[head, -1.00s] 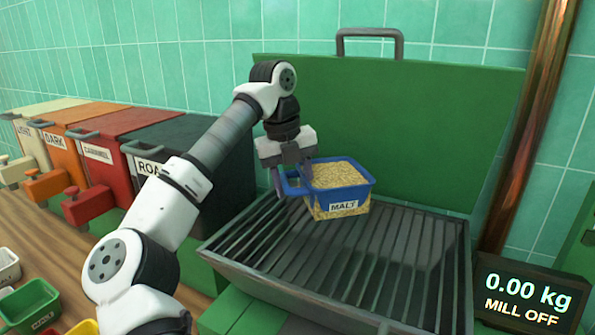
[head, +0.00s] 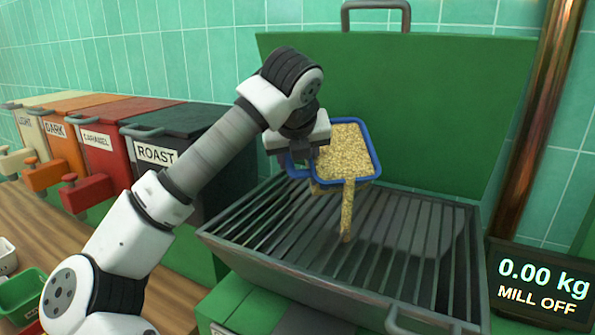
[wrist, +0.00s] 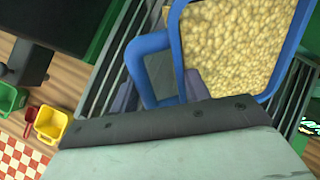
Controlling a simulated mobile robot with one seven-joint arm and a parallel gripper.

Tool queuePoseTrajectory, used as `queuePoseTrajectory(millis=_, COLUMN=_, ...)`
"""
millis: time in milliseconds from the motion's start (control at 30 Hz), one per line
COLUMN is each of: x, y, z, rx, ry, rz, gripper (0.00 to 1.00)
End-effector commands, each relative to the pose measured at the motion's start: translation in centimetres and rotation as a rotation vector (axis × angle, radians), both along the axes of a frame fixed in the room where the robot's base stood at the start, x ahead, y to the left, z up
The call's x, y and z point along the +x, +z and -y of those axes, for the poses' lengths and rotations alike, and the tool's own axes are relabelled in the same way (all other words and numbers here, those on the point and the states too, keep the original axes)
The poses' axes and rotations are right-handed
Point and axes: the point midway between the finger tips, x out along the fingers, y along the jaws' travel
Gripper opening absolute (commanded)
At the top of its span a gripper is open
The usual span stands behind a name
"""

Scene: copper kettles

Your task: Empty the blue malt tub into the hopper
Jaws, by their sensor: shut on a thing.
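The blue malt tub (head: 374,160) is tilted above the hopper, its open top facing the head camera. Pale malt (head: 343,152) still fills much of it, and a stream of grain (head: 348,210) runs from its lower rim down to the hopper grate (head: 400,235). My gripper (head: 300,158) is shut on the tub's handle at its left side; the fingertips are partly hidden in the head view. In the wrist view the tub's blue handle (wrist: 146,48) lies between my fingers, with the malt (wrist: 235,45) beyond it.
The hopper's green lid (head: 440,110) stands open behind the grate. A display (head: 541,285) at right reads 0.00 kg, MILL OFF. Labelled bins, including ROAST (head: 155,153), stand at left. A green tub (head: 22,293) and a yellow tub (wrist: 50,125) are on the counter.

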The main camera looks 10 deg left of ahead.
Motion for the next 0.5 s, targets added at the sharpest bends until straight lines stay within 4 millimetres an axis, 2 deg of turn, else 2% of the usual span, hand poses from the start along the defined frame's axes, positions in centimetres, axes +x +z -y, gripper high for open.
queuePoseTrajectory(millis=33, x=-0.1, y=-0.6, z=0.1, rx=0.01, ry=-0.001, rz=0.029, gripper=0.04)
queuePoseTrajectory(millis=500, x=-1.2, y=-1.5, z=0.5, rx=0.112, ry=0.0, rz=0.279, gripper=0.04)
